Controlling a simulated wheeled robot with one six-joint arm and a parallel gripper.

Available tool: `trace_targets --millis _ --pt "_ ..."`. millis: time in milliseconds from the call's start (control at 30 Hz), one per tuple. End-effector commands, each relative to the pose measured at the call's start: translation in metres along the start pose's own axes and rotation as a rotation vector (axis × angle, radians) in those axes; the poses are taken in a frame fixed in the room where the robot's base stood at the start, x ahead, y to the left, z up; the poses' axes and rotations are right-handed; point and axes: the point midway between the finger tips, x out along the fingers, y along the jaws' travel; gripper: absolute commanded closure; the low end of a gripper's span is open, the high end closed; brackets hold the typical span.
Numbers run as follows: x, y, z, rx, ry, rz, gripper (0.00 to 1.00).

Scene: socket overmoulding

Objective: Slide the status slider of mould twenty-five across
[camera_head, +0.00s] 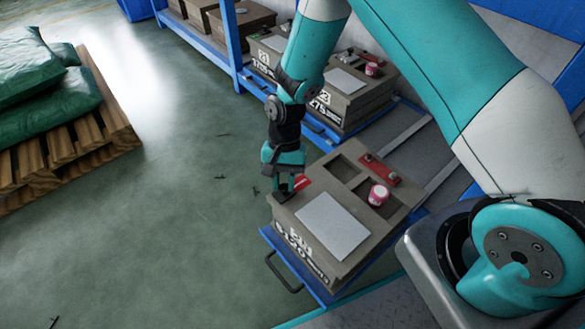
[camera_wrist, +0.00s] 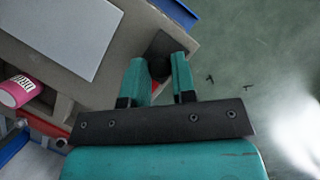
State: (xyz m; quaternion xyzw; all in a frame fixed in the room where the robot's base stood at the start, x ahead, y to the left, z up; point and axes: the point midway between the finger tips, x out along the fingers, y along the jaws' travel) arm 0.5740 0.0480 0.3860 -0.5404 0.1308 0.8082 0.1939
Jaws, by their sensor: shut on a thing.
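The near mould (camera_head: 350,255) is a grey-beige block with a large number on its front, hard to read at this angle. Its status slider (camera_head: 283,197) is a dark piece at the top's far-left corner, beside a red field (camera_head: 303,183). My gripper (camera_head: 288,184) points down at this corner, its fingers closed around the slider's knob. The fingers hide part of the slider.
The mould top carries a white sheet (camera_head: 333,226), a pink-and-white pot (camera_head: 378,195) and a red bar (camera_head: 379,170). It sits on a blue tray (camera_head: 335,296) with a handle. Another mould (camera_head: 350,105) stands behind. Green floor (camera_head: 170,230) lies open to the left.

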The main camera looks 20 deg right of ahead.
Motion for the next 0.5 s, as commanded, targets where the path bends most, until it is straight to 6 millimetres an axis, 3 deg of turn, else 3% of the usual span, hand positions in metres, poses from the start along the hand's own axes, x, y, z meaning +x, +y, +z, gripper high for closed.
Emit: trace_targets --millis 233,267,333,500 --pt "-0.0002 -0.0013 0.0004 -0.003 -0.001 -0.003 1.00" --pt "-0.0002 -0.0012 0.0003 -0.003 -0.001 -0.003 0.68" --pt "-0.0002 -0.0011 0.0003 -0.003 -0.001 -0.003 0.52" --pt "-0.0001 -0.0008 0.0002 -0.002 -0.001 -0.002 0.50"
